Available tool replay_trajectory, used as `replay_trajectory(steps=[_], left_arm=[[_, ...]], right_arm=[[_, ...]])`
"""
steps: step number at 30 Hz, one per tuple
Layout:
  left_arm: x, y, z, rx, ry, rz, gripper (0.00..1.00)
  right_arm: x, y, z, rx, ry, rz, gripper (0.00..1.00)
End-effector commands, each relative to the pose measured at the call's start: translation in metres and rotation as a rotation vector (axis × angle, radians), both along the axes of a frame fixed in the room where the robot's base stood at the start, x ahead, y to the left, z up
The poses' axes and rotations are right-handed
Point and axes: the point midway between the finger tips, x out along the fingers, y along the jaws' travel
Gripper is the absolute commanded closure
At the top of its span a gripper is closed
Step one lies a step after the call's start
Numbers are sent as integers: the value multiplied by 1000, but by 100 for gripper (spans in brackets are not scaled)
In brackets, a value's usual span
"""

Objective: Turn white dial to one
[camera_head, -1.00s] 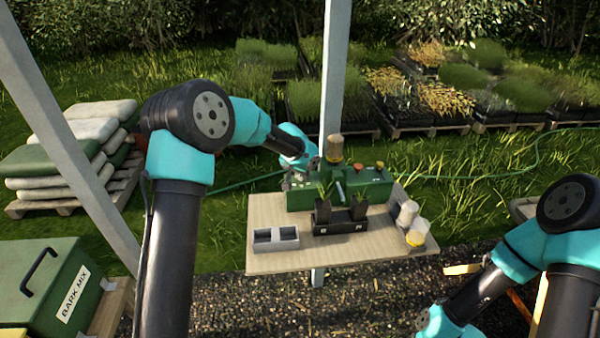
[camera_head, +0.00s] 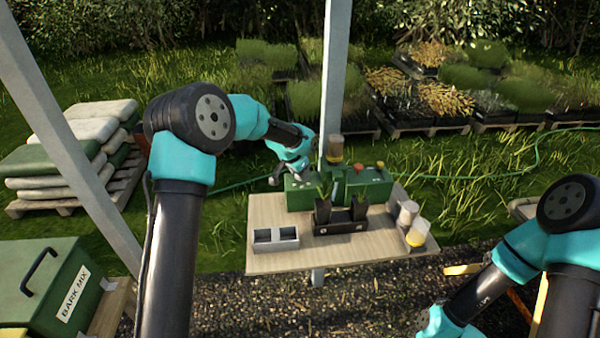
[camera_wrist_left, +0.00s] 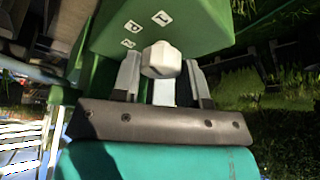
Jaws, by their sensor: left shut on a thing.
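The white dial (camera_wrist_left: 162,60) sits on a face of the green machine (camera_wrist_left: 185,22), with small white symbol labels around it. My left gripper (camera_wrist_left: 163,78) has one finger on each side of the dial and is shut on it. In the head view the left gripper (camera_head: 276,178) is at the left end of the green machine (camera_head: 372,190), and the dial cannot be made out there. The dial's pointer direction is not clear. My right arm shows at the lower right of the head view, but its gripper is out of the picture.
On the wooden table (camera_head: 300,264) stand a grey two-compartment tray (camera_head: 276,246), a black rack (camera_head: 340,226) and two cups at the right (camera_head: 417,236). A white post (camera_head: 334,70) rises behind the machine. The table's front strip is clear.

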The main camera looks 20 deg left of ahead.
Motion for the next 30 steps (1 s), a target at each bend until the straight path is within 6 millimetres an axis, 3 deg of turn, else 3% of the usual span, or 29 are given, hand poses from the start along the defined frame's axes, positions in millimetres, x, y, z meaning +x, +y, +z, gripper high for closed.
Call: replay_trajectory(steps=[15, 30], left_arm=[[1, 1, 0, 1, -1, -310, 84], [1, 1, 0, 1, -1, -399, 84]], right_arm=[[0, 0, 0, 0, 0, 0, 57], [0, 0, 0, 0, 0, 0, 57]])
